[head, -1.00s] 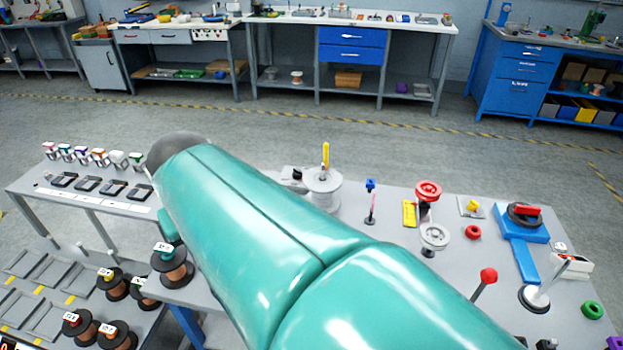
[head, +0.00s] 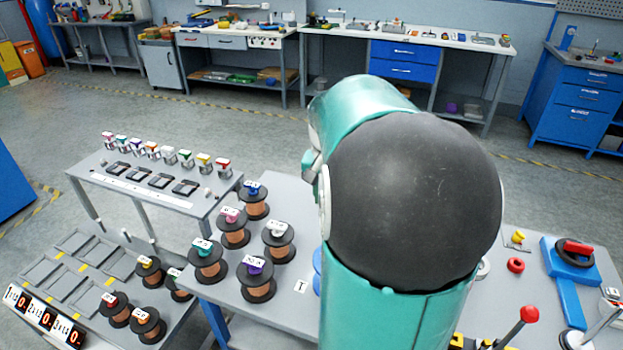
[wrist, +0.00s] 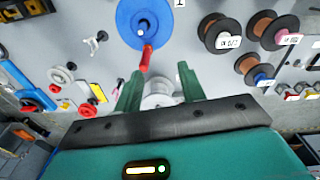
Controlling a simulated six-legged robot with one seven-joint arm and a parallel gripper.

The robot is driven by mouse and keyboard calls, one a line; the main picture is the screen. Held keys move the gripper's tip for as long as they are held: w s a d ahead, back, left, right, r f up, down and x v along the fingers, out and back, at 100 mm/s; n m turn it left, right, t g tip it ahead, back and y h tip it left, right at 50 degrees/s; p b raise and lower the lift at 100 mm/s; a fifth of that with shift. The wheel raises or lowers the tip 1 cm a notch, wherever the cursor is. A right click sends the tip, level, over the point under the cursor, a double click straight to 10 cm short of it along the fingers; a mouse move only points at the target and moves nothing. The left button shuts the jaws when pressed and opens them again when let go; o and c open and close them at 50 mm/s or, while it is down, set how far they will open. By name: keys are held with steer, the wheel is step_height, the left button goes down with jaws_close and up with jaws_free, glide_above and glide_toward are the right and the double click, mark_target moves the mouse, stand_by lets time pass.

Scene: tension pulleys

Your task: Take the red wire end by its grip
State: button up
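In the wrist view a red grip (wrist: 146,58) sticks out from the lower edge of a blue disc (wrist: 130,22); it looks like the red wire end, though no wire can be made out. My gripper (wrist: 158,80) is open, its two green fingers apart. The red grip is near the left fingertip and I see no hold on it; whether they touch cannot be told. In the head view only an edge of the blue disc (head: 317,268) shows. My arm hides the red grip and my gripper there.
A white spool (wrist: 158,96) shows between the fingers. Copper-wire spools (head: 257,278) stand left of my arm on the grey table. A red-knobbed lever (head: 529,314) and a blue fixture (head: 569,295) stand to the right. Open floor lies behind.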

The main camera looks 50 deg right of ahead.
steer(key=shift+m+y, duration=0.3)
steer(key=shift+m, duration=0.4)
steer(key=d, duration=0.1)
steer(key=s+d+f, duration=0.1)
steer(key=d, duration=0.1)
steer(key=s+d, duration=0.1)
steer(key=shift+d+f, duration=0.2)
steer(key=shift+f, duration=4.45)
jaws_close()
